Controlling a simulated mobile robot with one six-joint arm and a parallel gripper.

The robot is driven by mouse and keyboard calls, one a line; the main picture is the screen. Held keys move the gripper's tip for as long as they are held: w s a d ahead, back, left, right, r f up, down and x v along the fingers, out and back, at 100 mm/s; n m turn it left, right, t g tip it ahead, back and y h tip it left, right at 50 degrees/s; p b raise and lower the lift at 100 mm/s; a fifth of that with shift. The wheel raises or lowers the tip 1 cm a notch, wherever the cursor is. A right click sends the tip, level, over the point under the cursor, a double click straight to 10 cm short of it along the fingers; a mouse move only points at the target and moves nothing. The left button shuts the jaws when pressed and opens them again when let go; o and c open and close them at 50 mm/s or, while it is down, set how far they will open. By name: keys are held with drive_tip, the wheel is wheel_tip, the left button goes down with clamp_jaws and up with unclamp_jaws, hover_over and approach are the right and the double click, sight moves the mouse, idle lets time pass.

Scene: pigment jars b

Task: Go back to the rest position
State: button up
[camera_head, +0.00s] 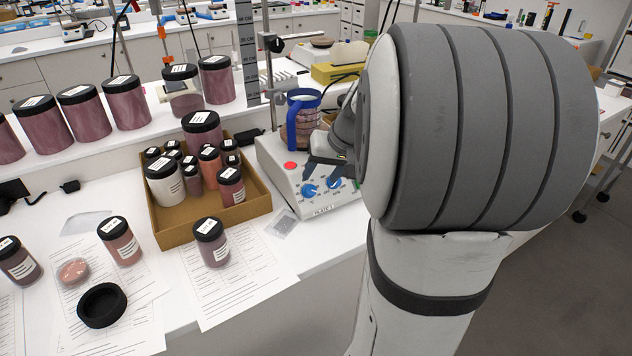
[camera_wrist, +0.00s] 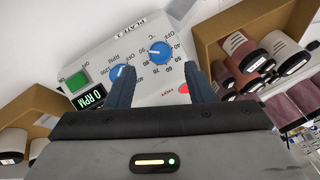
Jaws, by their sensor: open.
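My gripper (camera_head: 322,168) is open and empty in front of the stirring hotplate (camera_head: 283,180), near its control panel. In the wrist view, my gripper (camera_wrist: 160,76) has its two dark fingers spread apart over the panel. A blue knob (camera_wrist: 160,53) shows between them, and another blue knob (camera_wrist: 119,73) is partly covered by the left finger. A red button (camera_wrist: 184,88) lies by the right finger. The green display (camera_wrist: 89,97) reads 0 RPM. Contact between fingers and panel cannot be told. A blue-handled jug (camera_head: 302,122) stands on the hotplate, partly hidden by my arm.
A cardboard tray (camera_head: 222,222) of jars stands left of the hotplate. Large pigment jars (camera_head: 126,103) line the bench behind it. My arm blocks the right side.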

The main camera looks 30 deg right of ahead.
drive_tip(key=shift+v, duration=0.8)
drive_tip(key=s+a+f+n+g+h, duration=0.2)
drive_tip(key=s+a+f+n, duration=0.1)
drive_tip(key=s+a, duration=1.2)
drive_tip(key=shift+s+a+f+n, duration=0.3)
drive_tip(key=shift+s+a+f, duration=0.1)
drive_tip(key=shift+s+f, duration=0.25)
drive_tip(key=shift+w, duration=0.1)
